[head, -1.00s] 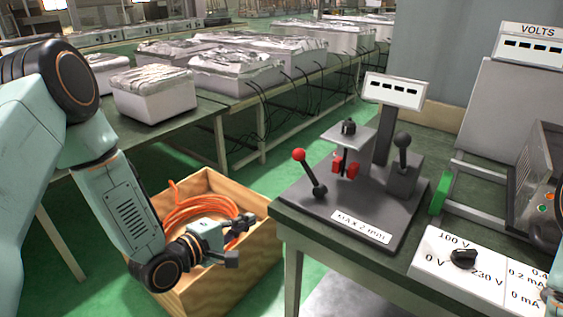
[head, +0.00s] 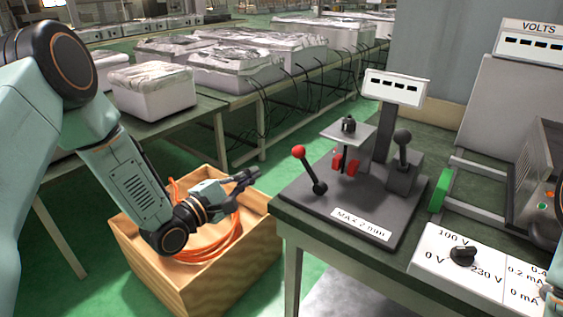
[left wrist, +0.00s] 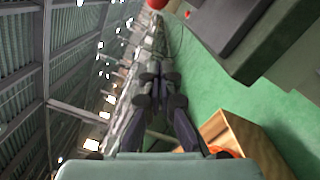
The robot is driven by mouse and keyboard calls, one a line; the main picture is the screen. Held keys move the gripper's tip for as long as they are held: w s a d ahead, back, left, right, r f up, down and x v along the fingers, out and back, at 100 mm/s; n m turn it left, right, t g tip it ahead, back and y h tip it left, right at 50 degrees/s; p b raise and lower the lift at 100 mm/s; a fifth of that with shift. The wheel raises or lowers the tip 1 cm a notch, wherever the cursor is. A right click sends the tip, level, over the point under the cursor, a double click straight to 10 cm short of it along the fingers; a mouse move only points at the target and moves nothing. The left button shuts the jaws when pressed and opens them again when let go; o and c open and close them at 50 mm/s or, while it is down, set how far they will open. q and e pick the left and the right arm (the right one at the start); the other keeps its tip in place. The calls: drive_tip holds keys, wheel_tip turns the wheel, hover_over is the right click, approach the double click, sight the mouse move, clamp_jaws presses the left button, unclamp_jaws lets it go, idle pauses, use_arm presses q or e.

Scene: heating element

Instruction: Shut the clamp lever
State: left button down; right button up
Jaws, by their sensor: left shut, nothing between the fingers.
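On the black test stand (head: 332,205), a lever with a red ball knob (head: 299,152) leans up and to the left. The red knob also shows at the top edge of the left wrist view (left wrist: 157,4). A second lever with a black ball knob (head: 402,137) stands upright at the right of the stand. I cannot tell which is the clamp lever. Between them are red blocks (head: 345,165) under a small plate (head: 348,132). My left gripper (head: 250,178) is shut and empty, left of the red knob and apart from it. My right gripper is not in view.
A wooden box (head: 208,280) with an orange cable coil (head: 225,243) stands below my left arm. The stand sits on a dark green table (head: 350,260). A digital display (head: 395,87) rises behind the levers. A white dial panel (head: 460,275) is at the right.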

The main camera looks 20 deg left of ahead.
sight(306, 164)
use_arm(q)
drive_tip(key=w+d, duration=0.2)
drive_tip(key=w+d+r+b, duration=0.1)
drive_tip(key=d, duration=0.1)
drive_tip(key=w+d+r, duration=0.1)
drive_tip(key=w+d, duration=0.1)
drive_tip(key=shift+w+d, duration=0.1)
drive_tip(key=shift+w, duration=0.25)
